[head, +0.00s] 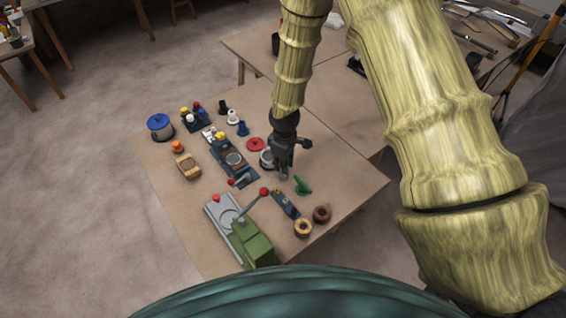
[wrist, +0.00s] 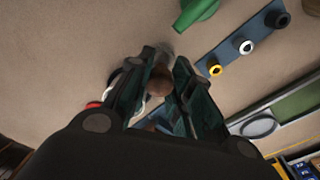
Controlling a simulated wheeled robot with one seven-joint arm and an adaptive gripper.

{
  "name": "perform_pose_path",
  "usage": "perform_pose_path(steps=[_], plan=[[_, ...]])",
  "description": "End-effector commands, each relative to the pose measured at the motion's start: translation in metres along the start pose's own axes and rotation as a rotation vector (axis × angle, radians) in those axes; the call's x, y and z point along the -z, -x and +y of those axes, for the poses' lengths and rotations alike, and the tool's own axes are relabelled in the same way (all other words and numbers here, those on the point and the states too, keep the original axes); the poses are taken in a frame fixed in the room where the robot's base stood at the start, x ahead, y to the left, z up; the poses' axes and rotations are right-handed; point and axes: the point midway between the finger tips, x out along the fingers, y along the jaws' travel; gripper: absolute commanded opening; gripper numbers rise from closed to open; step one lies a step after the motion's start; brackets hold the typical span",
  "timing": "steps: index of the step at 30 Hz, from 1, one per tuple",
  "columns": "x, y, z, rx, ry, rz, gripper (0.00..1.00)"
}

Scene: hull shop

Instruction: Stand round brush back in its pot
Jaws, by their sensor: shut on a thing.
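My gripper (head: 284,174) is low over the right part of the brown table. In the wrist view, my gripper (wrist: 160,88) is shut on a brown rounded knob, which looks like the handle of the round brush (wrist: 160,80). A blurred grey part shows beyond the knob; I cannot tell if it is bristle. In the head view the fingers hide the brush. A pale-rimmed round thing (head: 266,159), perhaps the pot, stands just left of my gripper, partly hidden by it. Its pale rim (wrist: 138,88) shows beside the left finger in the wrist view.
A red disc (head: 256,145) and a blue tray (head: 238,166) lie to the left. A green lever press (head: 250,240) stands at the front. The table's right side is clear.

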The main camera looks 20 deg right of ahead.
Motion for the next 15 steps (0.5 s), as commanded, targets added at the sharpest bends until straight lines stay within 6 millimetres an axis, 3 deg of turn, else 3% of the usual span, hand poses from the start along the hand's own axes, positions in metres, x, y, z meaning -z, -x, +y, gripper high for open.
perform_pose_path(steps=[12, 13, 15], plan=[[-0.0002, -0.0068, -0.0002, 0.000, 0.000, 0.000, 0.00], [-0.0001, -0.0063, -0.0001, 0.000, 0.000, 0.000, 0.25], [-0.0001, -0.0061, -0.0002, 0.000, 0.000, 0.000, 0.30]])
